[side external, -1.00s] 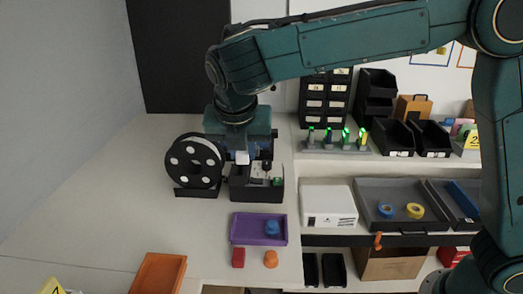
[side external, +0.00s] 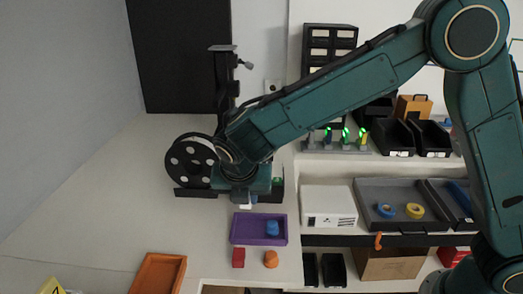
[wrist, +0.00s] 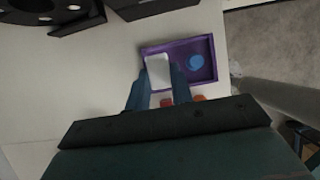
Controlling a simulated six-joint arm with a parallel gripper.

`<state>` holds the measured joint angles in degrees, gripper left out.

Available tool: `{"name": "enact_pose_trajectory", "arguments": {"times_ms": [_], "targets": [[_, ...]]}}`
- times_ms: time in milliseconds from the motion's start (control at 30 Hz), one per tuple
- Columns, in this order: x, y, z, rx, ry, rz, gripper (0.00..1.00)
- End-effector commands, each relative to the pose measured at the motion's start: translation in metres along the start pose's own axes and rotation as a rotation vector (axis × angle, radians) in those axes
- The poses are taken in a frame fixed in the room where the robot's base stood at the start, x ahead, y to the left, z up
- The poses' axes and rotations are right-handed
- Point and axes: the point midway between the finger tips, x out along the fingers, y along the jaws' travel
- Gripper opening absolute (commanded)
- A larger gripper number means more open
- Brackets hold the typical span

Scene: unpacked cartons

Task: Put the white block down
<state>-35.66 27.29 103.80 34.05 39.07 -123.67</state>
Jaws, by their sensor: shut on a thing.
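My gripper (wrist: 159,80) is shut on the white block (wrist: 158,70), which sits between the fingertips in the wrist view. In the side view only a small white part of the block (side external: 246,206) shows below the green wrist, near the back edge of the purple tray (side external: 236,240). In the wrist view the block overlaps the left part of the purple tray (wrist: 208,79). I cannot tell its exact height above the tray or table. The fingers are mostly hidden by the wrist in the side view.
A blue round piece (side external: 272,228) lies in the purple tray's right half. A red block (side external: 238,258) and an orange round piece (side external: 271,259) stand in front of it. An orange tray (side external: 157,273) is at front left.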

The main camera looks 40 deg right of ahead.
Motion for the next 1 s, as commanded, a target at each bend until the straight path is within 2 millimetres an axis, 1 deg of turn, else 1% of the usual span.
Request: {"name": "enact_pose_trajectory", "arguments": {"times_ms": [33, 100, 200, 300, 600, 900, 1000], "targets": [[0.010, -0.001, -0.004, -0.003, 0.000, -0.005, 0.01], [0.020, -0.001, -0.009, -0.002, 0.000, -0.004, 0.01], [0.030, 0.000, -0.015, -0.001, 0.000, -0.003, 0.01], [0.036, 0.000, -0.017, 0.000, -0.001, -0.001, 0.01], [0.041, 0.000, -0.020, -0.001, -0.001, -0.001, 0.01], [0.070, 0.000, -0.034, -0.001, 0.000, -0.003, 0.01], [0.075, 0.000, -0.037, -0.001, -0.001, -0.001, 0.01]]}}
